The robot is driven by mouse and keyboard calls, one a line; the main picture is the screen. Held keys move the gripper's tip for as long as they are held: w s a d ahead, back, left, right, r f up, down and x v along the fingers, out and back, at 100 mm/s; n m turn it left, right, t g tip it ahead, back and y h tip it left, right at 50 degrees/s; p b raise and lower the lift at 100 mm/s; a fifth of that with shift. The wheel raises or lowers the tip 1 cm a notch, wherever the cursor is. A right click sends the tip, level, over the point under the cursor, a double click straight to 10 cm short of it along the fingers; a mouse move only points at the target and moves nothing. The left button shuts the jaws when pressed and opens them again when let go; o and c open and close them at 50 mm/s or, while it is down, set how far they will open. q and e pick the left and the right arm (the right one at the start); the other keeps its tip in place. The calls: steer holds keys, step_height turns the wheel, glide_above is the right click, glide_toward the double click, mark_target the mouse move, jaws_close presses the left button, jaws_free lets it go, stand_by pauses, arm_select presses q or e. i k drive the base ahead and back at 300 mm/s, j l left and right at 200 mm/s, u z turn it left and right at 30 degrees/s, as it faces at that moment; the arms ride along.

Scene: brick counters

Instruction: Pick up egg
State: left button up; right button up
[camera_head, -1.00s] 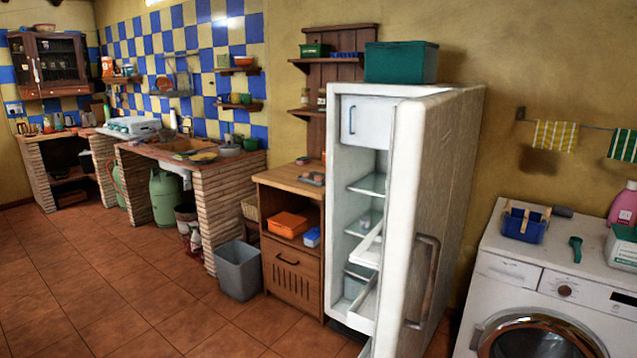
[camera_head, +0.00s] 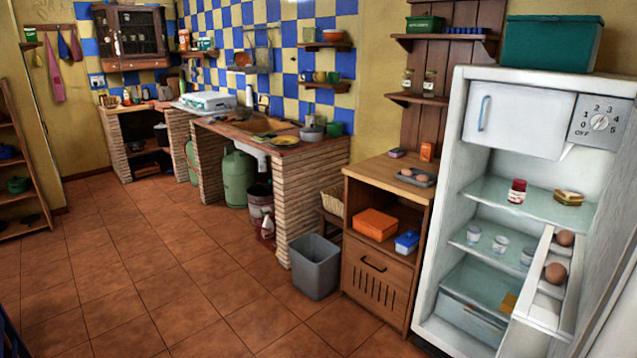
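Two brown eggs are in the door shelf (camera_head: 545,312) of the open fridge (camera_head: 452,215) at the right. One egg (camera_head: 565,238) sits higher in the picture, and the other egg (camera_head: 555,273) sits just below it. A grey tray (camera_head: 428,181) on the wooden cabinet holds small brownish items that may be eggs; they are too small to be sure. Neither of my grippers is in view.
The fridge also holds a red-lidded jar (camera_head: 517,191), a sandwich (camera_head: 568,197) and several small cups. The wooden cabinet (camera_head: 380,285) stands left of the fridge. A grey bin (camera_head: 315,268) stands on the floor. The tiled floor (camera_head: 170,270) is clear at the left and front.

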mark_target(423, 178)
steer(key=i+j+u, duration=0.15)
steer(key=i, duration=0.2)
steer(key=i+j+u, duration=0.15)
steer(key=i, duration=0.25)
steer(key=i+j+u, duration=0.15)
steer(key=i, duration=0.2)
steer(key=j, duration=0.05)
